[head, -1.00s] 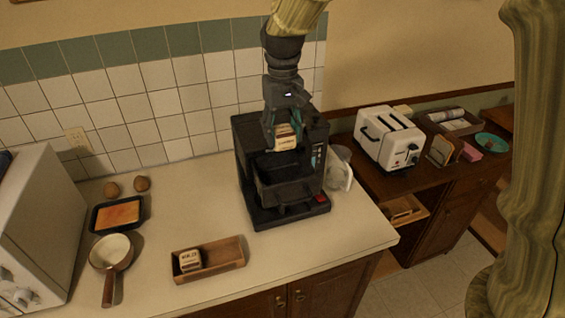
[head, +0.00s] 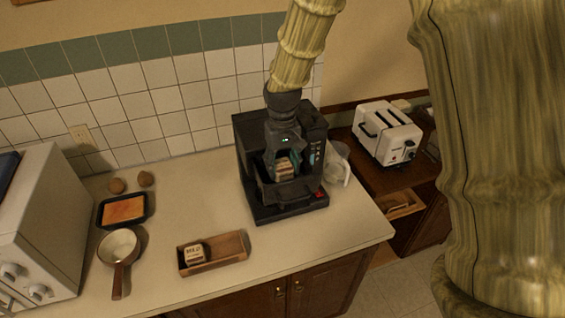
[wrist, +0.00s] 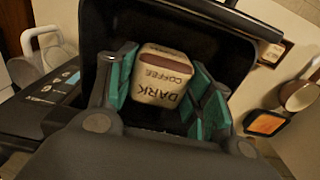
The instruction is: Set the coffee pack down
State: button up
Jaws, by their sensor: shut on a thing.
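My gripper (head: 283,163) is shut on a small tan coffee pack (head: 286,172) marked DARK COFFEE. In the wrist view the pack (wrist: 160,75) sits between the teal finger pads, tilted in the picture. The gripper and pack are down inside the open black basket (head: 295,190) at the front of the black coffee machine (head: 243,150). The basket's dark walls (wrist: 225,48) surround them in the wrist view. The pack's underside is hidden, so I cannot tell whether it touches the basket floor.
A wooden box (head: 230,248) with another coffee pack (head: 194,254) stands on the counter in front. A glass jug (head: 338,165) stands right of the machine. A pan (head: 118,245), a tray (head: 122,210) and a white toaster (head: 388,130) are farther off.

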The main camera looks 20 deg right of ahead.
aim_at(283, 163)
jog(key=shift+f, duration=0.2)
jog(key=shift+s, duration=0.1)
jog(key=shift+f, duration=0.2)
jog(key=o, duration=0.9)
jog(key=shift+c, duration=0.2)
jog(key=shift+r, duration=0.25)
notch_tip(283, 163, up, 12)
jog(key=b, duration=0.5)
